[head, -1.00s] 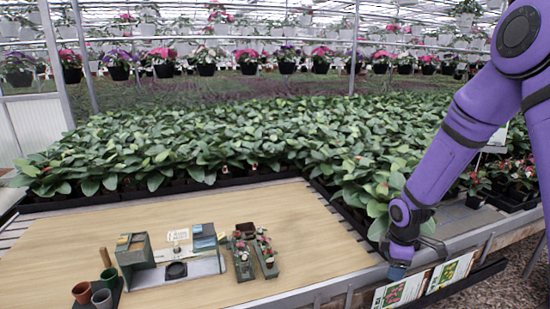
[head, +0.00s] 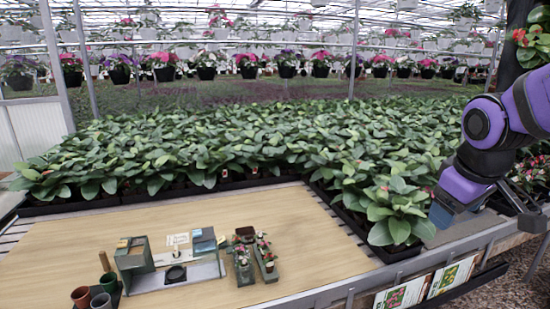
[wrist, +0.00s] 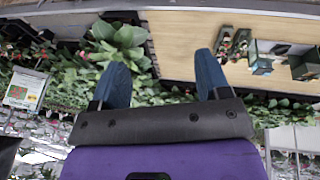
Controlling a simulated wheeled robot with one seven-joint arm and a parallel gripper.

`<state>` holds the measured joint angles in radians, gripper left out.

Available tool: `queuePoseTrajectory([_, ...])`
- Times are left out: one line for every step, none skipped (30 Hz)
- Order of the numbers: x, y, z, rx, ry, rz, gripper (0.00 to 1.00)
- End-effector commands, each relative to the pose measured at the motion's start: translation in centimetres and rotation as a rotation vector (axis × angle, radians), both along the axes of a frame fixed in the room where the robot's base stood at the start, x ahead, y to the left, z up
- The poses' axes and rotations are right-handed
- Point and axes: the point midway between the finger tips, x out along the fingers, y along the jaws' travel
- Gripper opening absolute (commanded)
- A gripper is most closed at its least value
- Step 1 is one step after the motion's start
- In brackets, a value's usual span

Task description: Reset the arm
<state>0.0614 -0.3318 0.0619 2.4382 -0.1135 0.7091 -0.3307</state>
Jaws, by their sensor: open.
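My purple arm comes in at the right side of the head view, folded over the bench's right end. My gripper (head: 441,214) shows there with a blue fingertip, beside the leafy plants at the bench corner. In the wrist view my gripper (wrist: 160,75) has two blue fingers spread apart, with nothing held between them. The wrist view is upside down relative to the head view.
A wooden bench top (head: 310,230) carries a small potting station (head: 178,272), planters with flowers (head: 266,255) and several pots (head: 82,297). Dense green plants (head: 240,140) fill the back. Sign cards (head: 403,292) hang at the bench's front edge. The bench's middle is bare.

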Motion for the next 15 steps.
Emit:
queuePoseTrajectory([-1.2, 0.2, 1.0, 0.018, -0.024, -0.034, 0.70])
queuePoseTrajectory([-2.0, 0.2, 1.5, 0.030, -0.033, -0.056, 0.70])
queuePoseTrajectory([-2.9, 0.3, 2.1, 0.047, -0.048, -0.086, 0.70])
queuePoseTrajectory([-3.6, 0.4, 2.4, 0.061, -0.057, -0.110, 0.70])
queuePoseTrajectory([-4.4, 0.5, 2.8, 0.075, -0.066, -0.132, 0.70])
queuePoseTrajectory([-5.4, 0.6, 3.3, 0.094, -0.079, -0.161, 0.70])
queuePoseTrajectory([-6.1, 0.7, 3.6, 0.108, -0.088, -0.182, 0.70])
queuePoseTrajectory([-6.8, 0.7, 3.9, 0.124, -0.097, -0.203, 0.70])
queuePoseTrajectory([-7.7, 0.9, 4.3, 0.144, -0.106, -0.228, 0.70])
queuePoseTrajectory([-8.4, 0.9, 4.5, 0.158, -0.115, -0.246, 0.70])
queuePoseTrajectory([-9.0, 1.0, 4.6, 0.171, -0.120, -0.263, 0.70])
queuePoseTrajectory([-9.7, 1.0, 4.9, 0.188, -0.127, -0.283, 0.70])
queuePoseTrajectory([-10.2, 1.1, 5.0, 0.200, -0.134, -0.297, 0.70])
queuePoseTrajectory([-10.6, 1.1, 5.1, 0.211, -0.138, -0.309, 0.70])
queuePoseTrajectory([-11.1, 1.2, 5.2, 0.223, -0.142, -0.323, 0.70])
